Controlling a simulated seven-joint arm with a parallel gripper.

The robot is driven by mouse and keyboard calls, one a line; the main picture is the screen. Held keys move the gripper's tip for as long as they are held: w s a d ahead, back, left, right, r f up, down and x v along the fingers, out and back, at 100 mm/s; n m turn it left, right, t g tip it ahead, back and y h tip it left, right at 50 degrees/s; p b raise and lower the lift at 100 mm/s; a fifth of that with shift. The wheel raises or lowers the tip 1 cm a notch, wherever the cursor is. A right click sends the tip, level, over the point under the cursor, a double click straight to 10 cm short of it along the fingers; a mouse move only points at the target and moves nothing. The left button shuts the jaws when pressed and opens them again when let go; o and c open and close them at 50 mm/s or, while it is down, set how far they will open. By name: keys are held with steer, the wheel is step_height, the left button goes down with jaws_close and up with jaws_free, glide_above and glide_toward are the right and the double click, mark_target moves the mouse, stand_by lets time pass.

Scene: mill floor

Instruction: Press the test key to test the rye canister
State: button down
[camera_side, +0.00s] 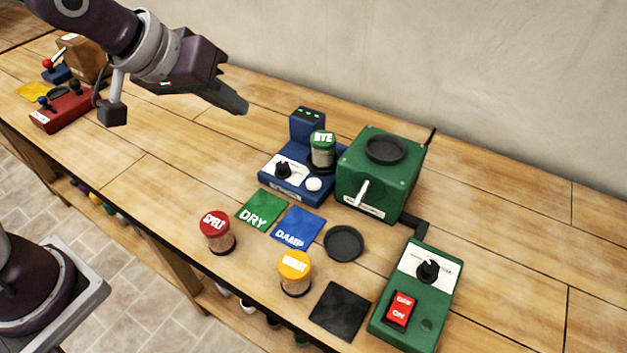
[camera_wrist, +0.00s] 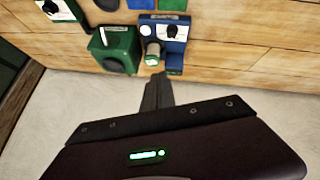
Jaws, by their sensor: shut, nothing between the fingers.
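The rye canister (camera_side: 322,150), with a green lid lettered RYE, stands upright on the blue tester (camera_side: 285,184). A round white key (camera_side: 314,184) is at the tester's front right, beside a black knob (camera_side: 283,170) on a white plate. Green lights show on the tester's upright back part. My gripper (camera_side: 243,108) is shut and empty, in the air to the left of the tester and apart from it. In the wrist view my gripper (camera_wrist: 158,77) points toward the tester (camera_wrist: 176,30) and the canister (camera_wrist: 152,54); the white key (camera_wrist: 146,30) shows there too.
A green mill box (camera_side: 378,185) with a crank stands right of the tester. The spelt canister (camera_side: 217,232), a yellow-lidded canister (camera_side: 294,272), DRY (camera_side: 262,209) and DAMP (camera_side: 297,227) mats, and a green switch box (camera_side: 416,297) lie in front. The table left of the tester is clear.

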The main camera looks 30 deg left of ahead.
mark_target(310, 185)
steer(key=w+d+f+n+t+h, duration=0.1)
steer(key=w+d+f+n, duration=0.1)
steer(key=w+d+f, duration=0.5)
step_height(310, 185, down, 2)
steer(key=shift+w+d+f+n, duration=0.2)
steer(key=shift+w+f+n, duration=0.1)
steer(key=shift+w, duration=0.95)
steer(key=shift+f, duration=4.35)
steer(key=shift+f, duration=0.1)
steer(key=shift+f, duration=0.3)
steer(key=shift+f, duration=0.5)
steer(key=shift+r, duration=0.9)
